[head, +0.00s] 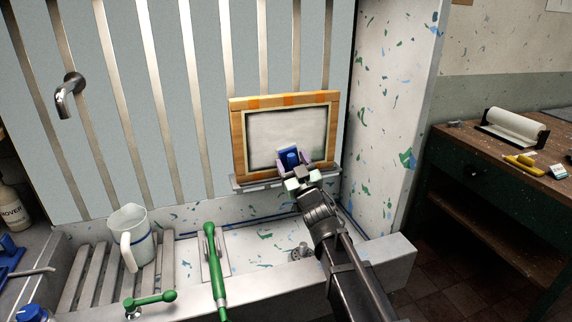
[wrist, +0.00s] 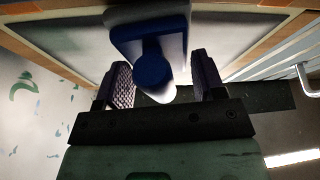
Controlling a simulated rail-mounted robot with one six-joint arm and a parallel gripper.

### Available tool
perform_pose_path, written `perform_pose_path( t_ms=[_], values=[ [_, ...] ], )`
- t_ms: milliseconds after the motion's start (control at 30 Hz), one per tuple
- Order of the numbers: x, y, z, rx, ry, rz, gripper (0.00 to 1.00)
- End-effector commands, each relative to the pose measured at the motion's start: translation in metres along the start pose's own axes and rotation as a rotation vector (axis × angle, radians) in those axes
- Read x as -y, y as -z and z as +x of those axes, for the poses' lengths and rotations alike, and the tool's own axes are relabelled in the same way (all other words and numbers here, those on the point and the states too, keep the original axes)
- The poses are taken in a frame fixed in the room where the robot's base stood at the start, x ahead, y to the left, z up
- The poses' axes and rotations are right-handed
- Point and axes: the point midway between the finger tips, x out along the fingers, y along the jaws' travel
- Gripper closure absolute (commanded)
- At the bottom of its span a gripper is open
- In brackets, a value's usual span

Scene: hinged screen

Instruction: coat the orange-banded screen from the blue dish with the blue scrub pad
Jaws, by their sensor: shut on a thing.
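The orange-banded screen (head: 286,135) stands upright on a grey ledge in the head view. It has a wooden frame with orange bands along the top and a pale mesh; its frame also shows in the wrist view (wrist: 288,38). My gripper (head: 291,166) is at the screen's lower middle, shut on the blue scrub pad (head: 288,153). In the wrist view the pad (wrist: 147,32) has a round blue knob between the fingers and a pale underside facing the mesh. I cannot tell whether it touches the mesh. I cannot make out the blue dish for certain.
The ledge (head: 250,185) runs under the screen, above a speckled trough. A white jug (head: 130,236) stands on slats at left. A green-handled tool (head: 215,265) and a green tap handle (head: 152,300) are near the front. A wooden bench (head: 500,180) is at right.

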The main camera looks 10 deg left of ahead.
Motion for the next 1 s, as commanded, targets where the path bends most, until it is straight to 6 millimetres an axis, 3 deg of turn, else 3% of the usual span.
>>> perform_pose_path(
  t_ms=[367,700,1000],
  values=[
    [-0.002,-0.001,0.0,0.0,0.0,0.0,0.56],
    [-0.026,-0.005,-0.002,0.001,-0.001,-0.001,0.56],
    [-0.028,-0.006,-0.002,0.001,0.0,0.0,0.56]
  ],
)
